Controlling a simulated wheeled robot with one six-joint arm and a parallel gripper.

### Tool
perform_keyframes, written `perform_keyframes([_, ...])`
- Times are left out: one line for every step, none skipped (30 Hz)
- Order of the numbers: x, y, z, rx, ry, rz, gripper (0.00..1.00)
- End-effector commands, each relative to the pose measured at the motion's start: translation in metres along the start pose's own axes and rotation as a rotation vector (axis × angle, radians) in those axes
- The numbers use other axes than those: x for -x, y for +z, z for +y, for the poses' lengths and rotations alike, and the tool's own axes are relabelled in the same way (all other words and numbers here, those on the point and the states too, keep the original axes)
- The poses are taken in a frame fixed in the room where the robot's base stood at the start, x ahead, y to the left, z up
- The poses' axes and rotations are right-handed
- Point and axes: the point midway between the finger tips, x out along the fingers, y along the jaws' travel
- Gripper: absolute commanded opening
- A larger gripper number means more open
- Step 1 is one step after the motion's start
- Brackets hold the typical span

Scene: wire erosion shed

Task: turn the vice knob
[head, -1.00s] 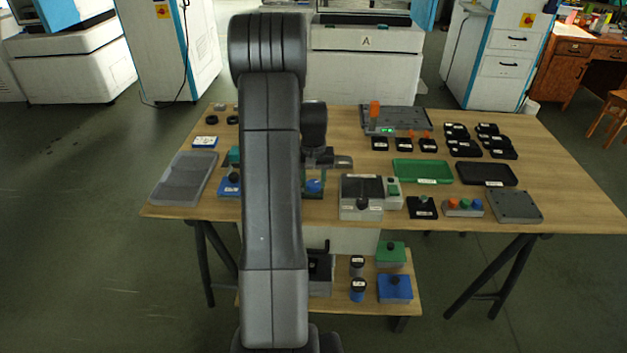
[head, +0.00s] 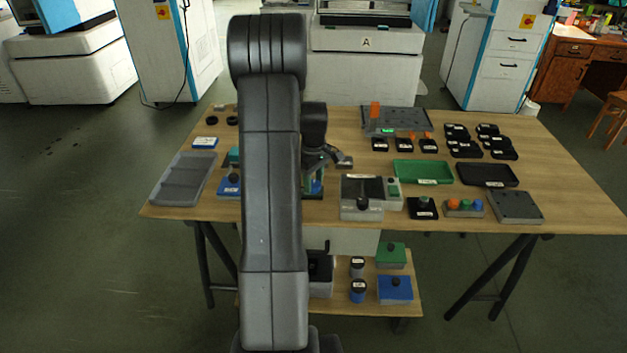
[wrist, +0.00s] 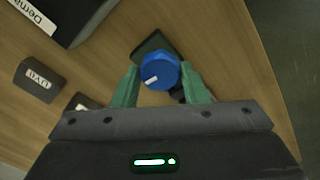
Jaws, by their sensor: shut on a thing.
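The blue vice knob (wrist: 160,66), with a white mark on its face, sits between the two green fingers of my gripper (wrist: 160,84) in the wrist view. The fingers are closed on its sides. A dark part (wrist: 150,43) shows just behind the knob; most of the vice is hidden. In the head view my gripper (head: 313,184) is low over the front of the table, left of the grey box with a black knob. My arm covers much of that spot, and only a little blue shows beside the fingers.
The wooden table (head: 545,190) holds a grey box with a black knob (head: 362,204) close on the right, then a black-knob block (head: 422,208) and a three-knob block (head: 464,207). A grey tray (head: 183,180) lies left. In the wrist view a labelled grey block (wrist: 40,82) lies left.

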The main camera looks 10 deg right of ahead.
Motion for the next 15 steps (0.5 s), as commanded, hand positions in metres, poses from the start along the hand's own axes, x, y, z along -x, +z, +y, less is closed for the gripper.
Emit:
perform_keyframes([0.0012, -0.0007, 0.0008, 0.027, 0.003, 0.003, 0.17])
perform_keyframes([0.0012, -0.0007, 0.0008, 0.044, 0.003, 0.003, 0.17])
perform_keyframes([0.0012, -0.0007, 0.0009, 0.064, 0.003, 0.003, 0.17])
perform_keyframes([0.0013, -0.0007, 0.0009, 0.077, 0.003, 0.002, 0.17])
perform_keyframes([0.0013, -0.0007, 0.0009, 0.09, 0.003, 0.003, 0.17])
perform_keyframes([0.0013, -0.0007, 0.0009, 0.105, 0.003, 0.003, 0.17])
perform_keyframes([0.0013, -0.0007, 0.0009, 0.114, 0.003, 0.003, 0.17])
perform_keyframes([0.0013, -0.0007, 0.0009, 0.124, 0.003, 0.002, 0.17])
perform_keyframes([0.0013, -0.0007, 0.0009, 0.134, 0.003, 0.002, 0.17])
perform_keyframes([0.0013, -0.0007, 0.0009, 0.14, 0.003, 0.002, 0.17])
perform_keyframes([0.0013, -0.0007, 0.0009, 0.146, 0.003, 0.003, 0.17])
perform_keyframes([0.0013, -0.0007, 0.0009, 0.153, 0.003, 0.002, 0.17])
perform_keyframes([0.0014, -0.0007, 0.0009, 0.157, 0.003, 0.003, 0.17])
perform_keyframes([0.0014, -0.0007, 0.0009, 0.16, 0.003, 0.002, 0.17])
perform_keyframes([0.0014, -0.0007, 0.0009, 0.163, 0.003, 0.003, 0.17])
